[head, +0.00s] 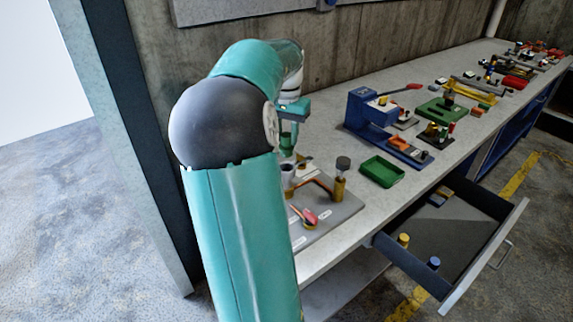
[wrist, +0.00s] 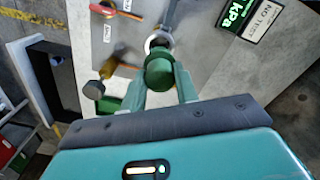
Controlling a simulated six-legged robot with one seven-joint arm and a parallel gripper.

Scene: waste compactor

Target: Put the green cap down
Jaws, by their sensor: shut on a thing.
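The green cap (wrist: 159,74) is between the fingers of my gripper (wrist: 161,84), which is shut on it. In the wrist view it appears just in front of the round grey pipe mouth (wrist: 158,43). I cannot tell whether they touch. In the head view my gripper (head: 288,146) is partly hidden by my arm, above the grey upright pipe end (head: 288,172) on the grey panel (head: 335,216).
A brass post with a dark top (head: 342,166) and a red-handled valve (head: 309,217) stand nearby on the panel. A green tray (head: 381,171) lies on the bench. An open drawer (head: 478,240) juts out in front. A kPa display (wrist: 236,15) is close by.

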